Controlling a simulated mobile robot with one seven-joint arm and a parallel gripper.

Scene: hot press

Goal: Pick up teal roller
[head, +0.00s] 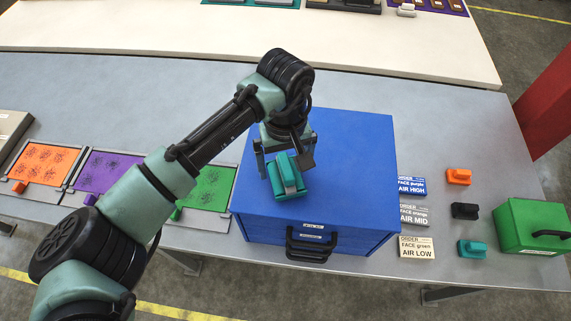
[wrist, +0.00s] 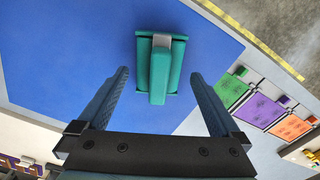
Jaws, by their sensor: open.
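The teal roller (head: 286,179) has a grey band across it and lies on top of the blue drawer cabinet (head: 350,150). In the wrist view the teal roller (wrist: 160,66) sits at the upper middle, with a teal handle pointing towards my gripper. My gripper (head: 285,160) is just above and behind the roller in the head view. In the wrist view my gripper (wrist: 158,82) is open, its two fingers apart and empty, with the roller beyond and between the lines of the fingertips. I cannot tell the exact gap in height.
Order signs (head: 412,186), small orange (head: 458,177), black (head: 464,211) and teal (head: 472,249) pieces, and a green case (head: 533,227) are right of the cabinet. Orange (head: 45,163), purple (head: 110,174) and green (head: 208,188) mats lie left. The cabinet top around the roller is clear.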

